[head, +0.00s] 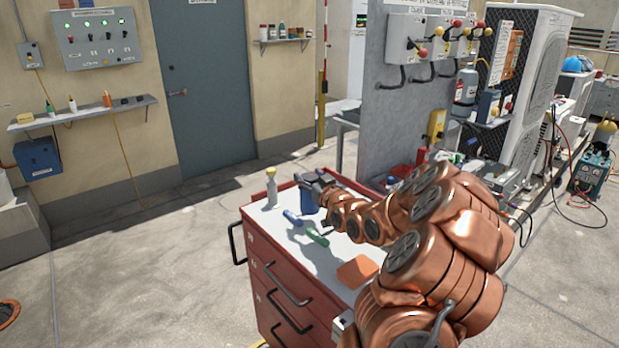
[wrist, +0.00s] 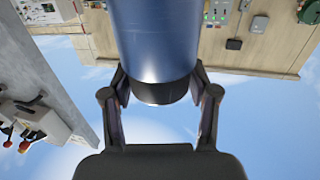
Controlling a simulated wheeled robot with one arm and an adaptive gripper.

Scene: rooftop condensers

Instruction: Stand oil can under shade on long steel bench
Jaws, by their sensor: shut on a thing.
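My gripper (head: 310,184) is shut on a blue can (head: 307,203), which seems to be the oil can. It is over the far part of the red drawer cabinet's pale top (head: 325,262). In the wrist view the blue can (wrist: 155,38) fills the space between the two fingers, with a dark band at its end. I cannot tell whether the can touches the cabinet top. A steel bench (head: 482,172) with equipment on it stands to the right, partly hidden by my arm. I cannot make out a shade over it.
A spray bottle with a yellow top (head: 271,187), a blue-handled tool (head: 292,217), a green-handled tool (head: 318,237) and an orange cloth (head: 357,271) are on the cabinet. A grey upright panel (head: 385,125) stands behind it.

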